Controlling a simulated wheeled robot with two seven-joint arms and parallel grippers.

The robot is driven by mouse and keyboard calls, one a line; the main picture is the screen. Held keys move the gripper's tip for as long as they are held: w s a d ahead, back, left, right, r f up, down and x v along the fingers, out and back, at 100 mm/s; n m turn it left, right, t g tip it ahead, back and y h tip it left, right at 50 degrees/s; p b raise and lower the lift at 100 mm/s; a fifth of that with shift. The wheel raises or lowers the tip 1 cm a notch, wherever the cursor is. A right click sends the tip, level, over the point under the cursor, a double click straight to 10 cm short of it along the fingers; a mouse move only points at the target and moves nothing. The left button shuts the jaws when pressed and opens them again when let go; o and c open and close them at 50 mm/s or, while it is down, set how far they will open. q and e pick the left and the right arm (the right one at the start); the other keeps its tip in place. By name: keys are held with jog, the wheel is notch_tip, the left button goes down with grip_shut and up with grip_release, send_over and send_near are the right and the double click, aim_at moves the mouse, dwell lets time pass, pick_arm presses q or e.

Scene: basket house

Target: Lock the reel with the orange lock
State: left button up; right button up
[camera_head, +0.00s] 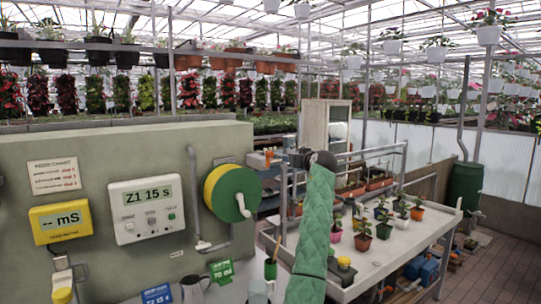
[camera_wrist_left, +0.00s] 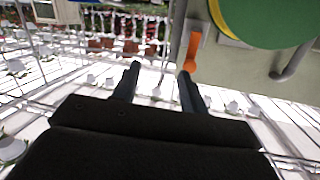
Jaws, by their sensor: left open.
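The reel (camera_head: 231,193), a green disc with a yellow rim and a white crank handle, is mounted on the grey-green wall in the head view. Part of it also shows at the top right of the left wrist view (camera_wrist_left: 270,18). The orange lock (camera_wrist_left: 193,50) is a short orange lever beside the reel in the left wrist view. My left gripper (camera_wrist_left: 160,72) is open and empty, with the lock just beyond its right finger; I cannot tell whether they touch. In the head view my green-sleeved arm rises right of the reel, its gripper small and unclear. My right gripper is out of view.
A yellow meter (camera_head: 61,220) and a white timer (camera_head: 146,209) hang on the wall left of the reel. A grey pipe (camera_head: 212,240) runs below the reel. A white bench (camera_head: 385,250) with potted plants stands right of my arm.

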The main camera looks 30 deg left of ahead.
aim_at(272, 155)
pick_arm(q)
jog(key=a+n+g+y, duration=0.1)
jog(key=n, duration=0.1)
jog(key=s+a+n+g+y, duration=0.1)
jog(key=a+n, duration=0.1)
jog(key=a+n+g+y+p, duration=0.1)
jog(key=shift+s+a+r+n, duration=0.25)
jog(key=shift+s+r+n, duration=0.15)
jog(key=p+x, duration=0.3)
jog(key=x, duration=0.2)
jog(key=shift+a, duration=0.2)
jog(key=shift+w+a+f, duration=0.1)
jog(key=shift+w+a, duration=0.05)
jog(key=shift+a, duration=0.3)
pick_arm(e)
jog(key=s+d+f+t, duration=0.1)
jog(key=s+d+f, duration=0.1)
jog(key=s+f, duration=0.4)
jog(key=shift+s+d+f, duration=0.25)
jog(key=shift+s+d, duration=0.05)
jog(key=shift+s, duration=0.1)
pick_arm(q)
grip_shut()
